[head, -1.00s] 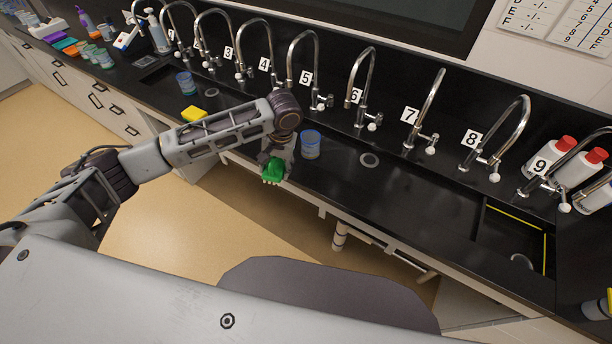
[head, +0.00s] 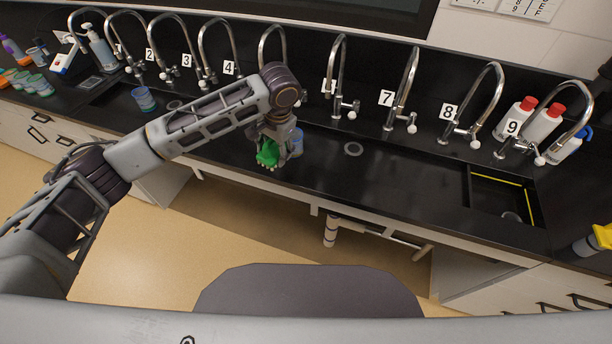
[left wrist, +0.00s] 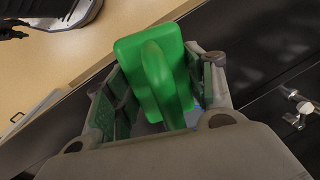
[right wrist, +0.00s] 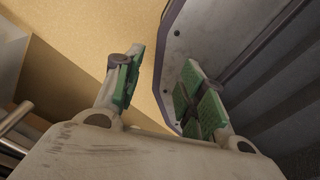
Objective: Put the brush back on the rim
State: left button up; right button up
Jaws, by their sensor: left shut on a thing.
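The green brush (head: 267,154) is in my left gripper (head: 275,150), just above the front edge of the black counter. In the left wrist view the brush (left wrist: 160,75) shows its green block and curved handle, with the green-padded fingers on either side of it. A clear cup with a blue rim (head: 297,142) stands just right of and behind my left gripper, partly hidden by it. The head view does not show whether they touch. My right gripper (right wrist: 162,92) shows only in the right wrist view; its fingers are apart with nothing between them.
Curved taps with number labels line the back of the black counter (head: 400,177). A sink (head: 500,195) is at the right, near white bottles with red caps (head: 515,120). Another blue-rimmed cup (head: 143,98) stands at the left. The counter right of my left gripper is mostly clear.

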pick_arm(q)
jog(key=d+r+m+h+b, duration=0.2)
jog(key=d+m, duration=0.7)
jog(key=m, duration=1)
jog(key=shift+d+r+m+t+h, duration=0.15)
jog(key=shift+d+m+t+h, duration=0.15)
jog(key=shift+m+h, duration=0.15)
pick_arm(e)
jog(key=shift+a+f, duration=0.8)
jog(key=shift+f, duration=0.35)
pick_arm(q)
jog(key=shift+s, duration=0.1)
